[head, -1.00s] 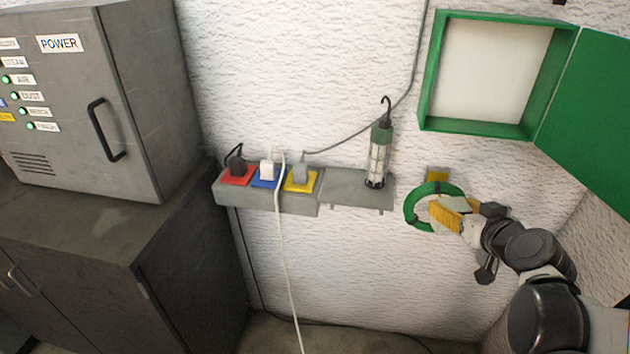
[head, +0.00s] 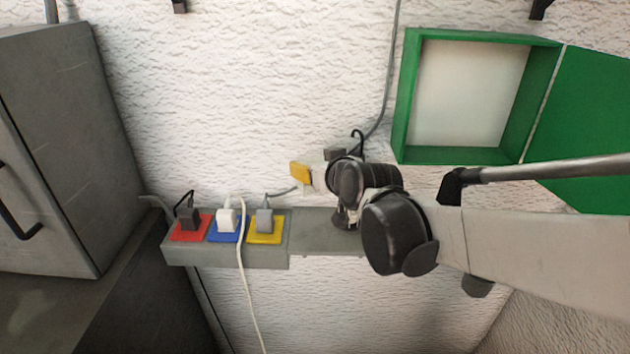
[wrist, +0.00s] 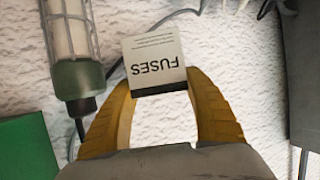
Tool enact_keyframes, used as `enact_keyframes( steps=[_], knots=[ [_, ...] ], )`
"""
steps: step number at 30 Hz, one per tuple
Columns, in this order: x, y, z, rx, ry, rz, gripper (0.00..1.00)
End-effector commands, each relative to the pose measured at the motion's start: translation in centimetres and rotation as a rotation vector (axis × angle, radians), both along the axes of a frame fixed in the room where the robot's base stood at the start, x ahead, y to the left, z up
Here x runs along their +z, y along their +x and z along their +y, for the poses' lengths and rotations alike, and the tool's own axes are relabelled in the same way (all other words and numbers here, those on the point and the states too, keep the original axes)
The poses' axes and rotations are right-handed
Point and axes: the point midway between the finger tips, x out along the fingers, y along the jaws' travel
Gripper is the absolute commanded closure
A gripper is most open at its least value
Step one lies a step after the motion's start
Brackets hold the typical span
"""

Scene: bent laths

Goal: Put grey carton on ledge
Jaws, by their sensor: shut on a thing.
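A pale grey carton (wrist: 155,60) marked "FUSES", upside down in the wrist view, sits between the yellow fingers of my gripper (wrist: 158,88), which is shut on it. In the head view my gripper (head: 302,173) is in front of the wall, above the grey ledge (head: 322,231) in the picture.
Plugs with cords stand on red, blue and yellow (head: 265,229) plates left of the ledge. A green wall box (head: 470,95) hangs open at right.

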Motion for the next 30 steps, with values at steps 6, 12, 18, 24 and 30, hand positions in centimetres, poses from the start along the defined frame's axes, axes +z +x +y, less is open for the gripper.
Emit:
enact_keyframes(
  steps=[6, 12, 18, 24, 30],
  knots=[
    [-6.5, 0.1, 0.0, 0.0, 0.0, 0.0, 0.74],
    [-8.5, 0.0, 0.0, 0.0, 0.0, 0.0, 0.74],
    [-10.7, 0.0, 0.0, 0.0, 0.0, 0.0, 0.74],
    [-13.1, 0.0, 0.0, 0.0, 0.0, 0.0, 0.74],
    [-12.9, 0.0, 0.0, 0.0, 0.0, 0.0, 0.74]
  ],
)
